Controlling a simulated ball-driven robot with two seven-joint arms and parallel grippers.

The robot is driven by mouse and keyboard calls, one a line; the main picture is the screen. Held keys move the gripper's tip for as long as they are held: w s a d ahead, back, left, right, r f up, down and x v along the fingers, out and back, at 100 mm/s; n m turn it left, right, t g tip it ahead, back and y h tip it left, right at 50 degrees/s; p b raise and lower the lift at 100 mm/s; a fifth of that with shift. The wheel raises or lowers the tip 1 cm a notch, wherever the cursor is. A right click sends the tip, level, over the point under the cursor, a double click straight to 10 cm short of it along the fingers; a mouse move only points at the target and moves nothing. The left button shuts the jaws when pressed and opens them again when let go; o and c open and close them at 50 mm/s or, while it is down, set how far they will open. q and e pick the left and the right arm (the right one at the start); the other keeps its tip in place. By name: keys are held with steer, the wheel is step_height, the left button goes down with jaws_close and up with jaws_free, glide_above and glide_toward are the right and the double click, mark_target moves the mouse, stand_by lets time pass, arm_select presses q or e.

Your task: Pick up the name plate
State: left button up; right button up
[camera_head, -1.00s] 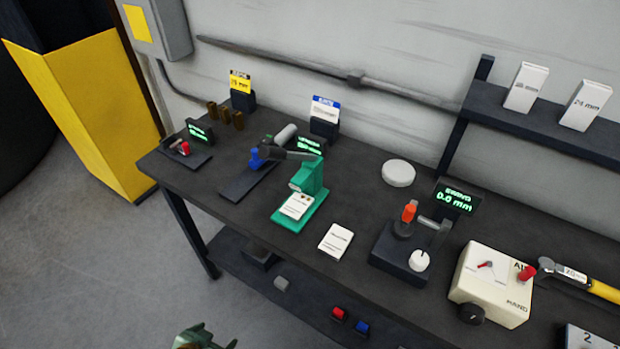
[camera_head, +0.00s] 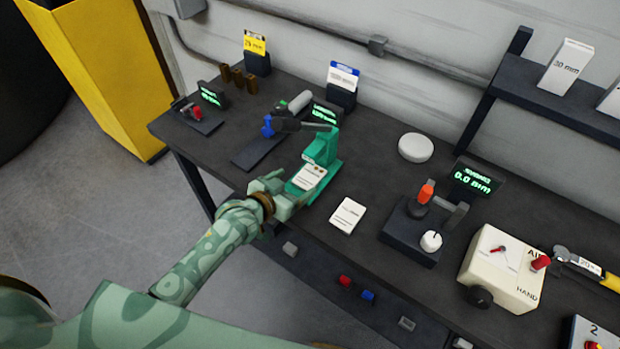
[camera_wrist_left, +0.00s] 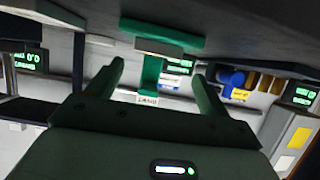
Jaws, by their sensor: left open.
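A white plate with dark lettering (camera_head: 310,176) lies on the base of a green press (camera_head: 323,148). In the left wrist view the plate (camera_wrist_left: 160,47) shows beyond my fingers, at the green base. A second white printed card (camera_head: 347,215) lies flat on the bench to the right of the press. I cannot tell for certain which of the two is the name plate. My left gripper (camera_head: 285,189) is at the bench's front edge, just short of the press. Its fingers (camera_wrist_left: 160,74) are apart with nothing between them in the wrist view. My right gripper is out of view.
On the dark bench, a black fixture with an orange-tipped part (camera_head: 410,238) and a cream control box (camera_head: 502,268) stand right of the card. A blue-ended tool on a stand (camera_head: 268,128) is left of the press. A white disc (camera_head: 415,147) lies behind.

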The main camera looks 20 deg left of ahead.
mark_target(310, 175)
arm_select(q)
steer(key=x, duration=0.1)
steer(key=b+x, duration=0.1)
steer(key=x, duration=0.2)
steer(key=shift+d+f, duration=0.3)
steer(key=shift+d, duration=0.05)
steer(key=shift+w+d+f+b, duration=0.1)
steer(key=shift+w+d+b, duration=0.05)
steer(key=shift+w+b, duration=0.25)
steer(key=shift+c, duration=0.3)
steer(key=c, duration=1.1)
steer(key=shift+o, duration=0.2)
